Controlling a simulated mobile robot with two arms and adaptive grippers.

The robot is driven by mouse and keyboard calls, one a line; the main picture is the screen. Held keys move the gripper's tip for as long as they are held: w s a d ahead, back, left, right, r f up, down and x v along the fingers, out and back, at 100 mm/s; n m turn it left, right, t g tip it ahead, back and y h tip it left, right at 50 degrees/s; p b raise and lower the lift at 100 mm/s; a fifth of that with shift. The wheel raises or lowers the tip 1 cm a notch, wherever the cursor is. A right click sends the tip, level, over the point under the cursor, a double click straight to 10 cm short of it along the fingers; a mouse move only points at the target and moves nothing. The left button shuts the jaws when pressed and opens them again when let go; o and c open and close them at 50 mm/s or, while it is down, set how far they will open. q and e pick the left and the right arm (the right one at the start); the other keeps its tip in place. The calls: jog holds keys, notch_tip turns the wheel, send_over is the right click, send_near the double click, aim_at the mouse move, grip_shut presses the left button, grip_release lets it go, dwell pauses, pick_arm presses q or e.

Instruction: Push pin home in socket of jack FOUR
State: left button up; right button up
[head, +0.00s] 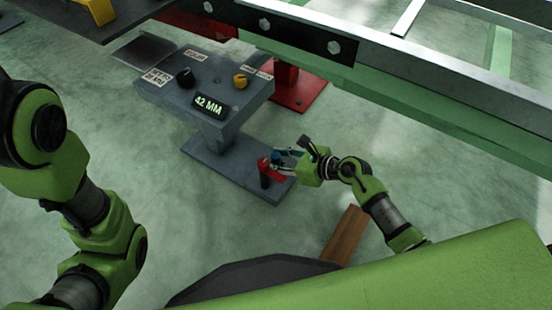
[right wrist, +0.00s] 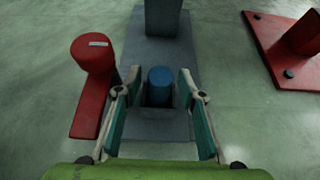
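A blue pin (right wrist: 160,80) stands in a dark square socket (right wrist: 158,98) in a grey base plate (right wrist: 140,40). In the head view the pin (head: 277,157) shows small at the front end of the plate. How deep it sits is hard to tell. My right gripper (right wrist: 160,88) is open, with one finger on each side of the pin and a narrow gap visible at both sides. It also shows in the head view (head: 284,159).
A grey console (head: 215,86) reads 42 MM. Another red base (right wrist: 270,45) is to the right. A green chassis rail (head: 430,110) crosses above. A brown block (head: 345,233) lies on the floor.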

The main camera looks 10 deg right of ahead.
jog(key=shift+r, duration=0.1)
jog(key=shift+d+r, duration=0.1)
jog(key=shift+r, duration=0.1)
jog(key=p+v, duration=0.6)
jog(key=v, duration=0.5)
jog(key=shift+s+d, duration=0.25)
jog(key=shift+s, duration=0.1)
